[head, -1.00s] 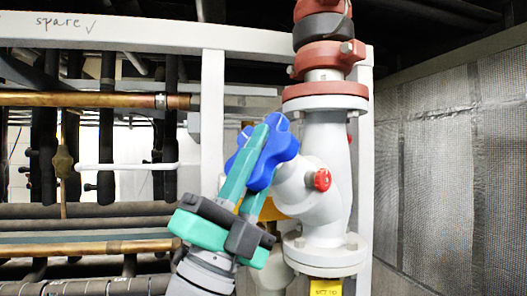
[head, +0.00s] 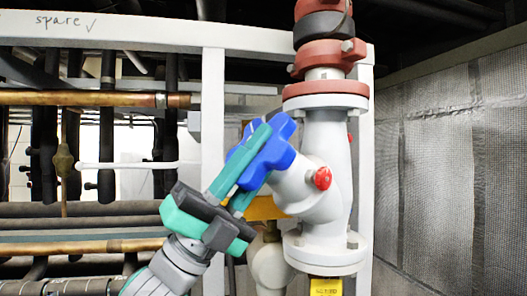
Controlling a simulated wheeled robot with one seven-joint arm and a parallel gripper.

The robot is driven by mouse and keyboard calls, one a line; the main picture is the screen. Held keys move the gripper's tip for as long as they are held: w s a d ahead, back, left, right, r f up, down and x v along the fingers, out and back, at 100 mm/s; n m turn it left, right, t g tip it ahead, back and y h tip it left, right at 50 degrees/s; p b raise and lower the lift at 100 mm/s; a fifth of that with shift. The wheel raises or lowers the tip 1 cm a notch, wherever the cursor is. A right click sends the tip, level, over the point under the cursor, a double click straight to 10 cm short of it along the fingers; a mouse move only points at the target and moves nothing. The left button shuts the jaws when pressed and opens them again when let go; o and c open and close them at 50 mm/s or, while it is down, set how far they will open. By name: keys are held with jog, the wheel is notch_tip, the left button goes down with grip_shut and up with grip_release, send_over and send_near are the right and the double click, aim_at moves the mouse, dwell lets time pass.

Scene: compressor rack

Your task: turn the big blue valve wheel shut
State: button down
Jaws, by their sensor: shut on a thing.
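The big blue valve wheel (head: 281,160) has rounded lobes and sits at a tilt on the left side of the grey-white valve body (head: 326,190). My gripper (head: 262,150) reaches up from the lower left with its teal fingers across the wheel. It is shut on the wheel, and the fingers hide part of the rim and the hub. A small red cap (head: 322,178) sits on the valve body to the right of the wheel.
A white frame post (head: 213,110) stands just left of the wheel. Copper and black pipes (head: 80,98) fill the left. Red flanges (head: 325,92) top the valve. A silver mesh wall (head: 440,170) closes the right.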

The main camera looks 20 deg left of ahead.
jog(key=m+g, duration=0.4)
jog(key=g, duration=0.2)
jog(key=m+g+h, duration=0.1)
jog(key=m+g, duration=0.4)
jog(key=g, duration=0.1)
jog(key=shift+w+f, duration=0.1)
jog(key=shift+a+f+m+g+y, duration=0.1)
jog(key=shift+m+g+y, duration=0.5)
jog(key=shift+m+g, duration=1.3)
jog(key=shift+n+g, duration=0.3)
jog(key=shift+g, duration=0.3)
jog(key=c, duration=1.9)
grip_release()
jog(key=shift+a, duration=0.1)
jog(key=shift+v, duration=3.7)
jog(key=shift+a, duration=0.1)
